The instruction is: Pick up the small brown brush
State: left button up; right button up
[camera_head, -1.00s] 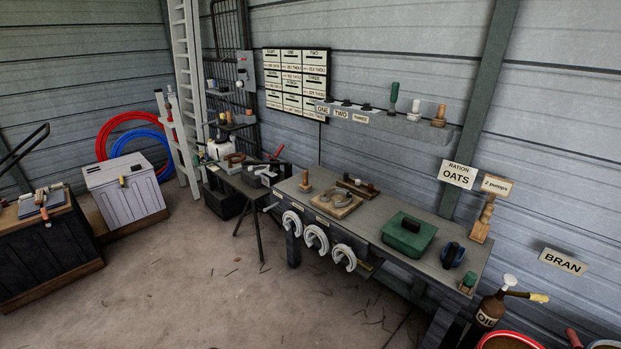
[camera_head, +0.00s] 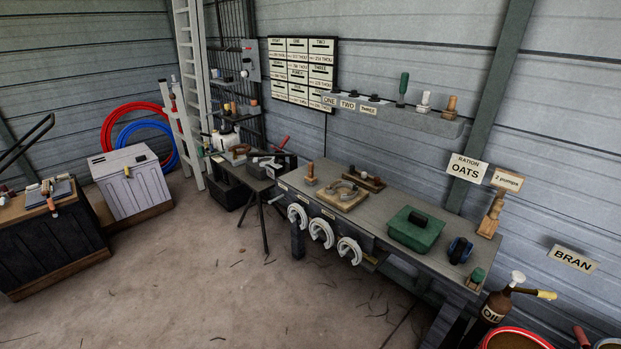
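I cannot tell for certain which item is the small brown brush. A small brown upright item (camera_head: 451,107) stands at the right end of the grey wall shelf, beside a white one (camera_head: 424,102) and a green-handled one (camera_head: 403,88). Another small brown upright item (camera_head: 310,174) stands at the left part of the long workbench (camera_head: 372,212). Both are too small to show bristles clearly. Neither of my grippers is in view.
The workbench also carries a wooden board with a horseshoe (camera_head: 342,195), a green box (camera_head: 415,230) and a dark blue item (camera_head: 460,250). Horseshoes hang on its front. An oil bottle (camera_head: 494,306) stands at the right. The floor (camera_head: 200,270) in front is largely clear.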

aim_at(309, 179)
jog(key=i+j+z, duration=0.1)
jog(key=i+j, duration=0.2)
jog(key=i+j+z, duration=0.15)
jog(key=i+j, duration=0.2)
jog(key=i+j+z, duration=0.1)
jog(key=i+j, duration=0.15)
jog(key=j, duration=0.15)
jog(key=i+j+z, duration=0.15)
jog(key=i+j, duration=0.15)
jog(key=i+j+z, duration=0.1)
jog(key=i+j, duration=0.15)
jog(key=j, duration=0.3)
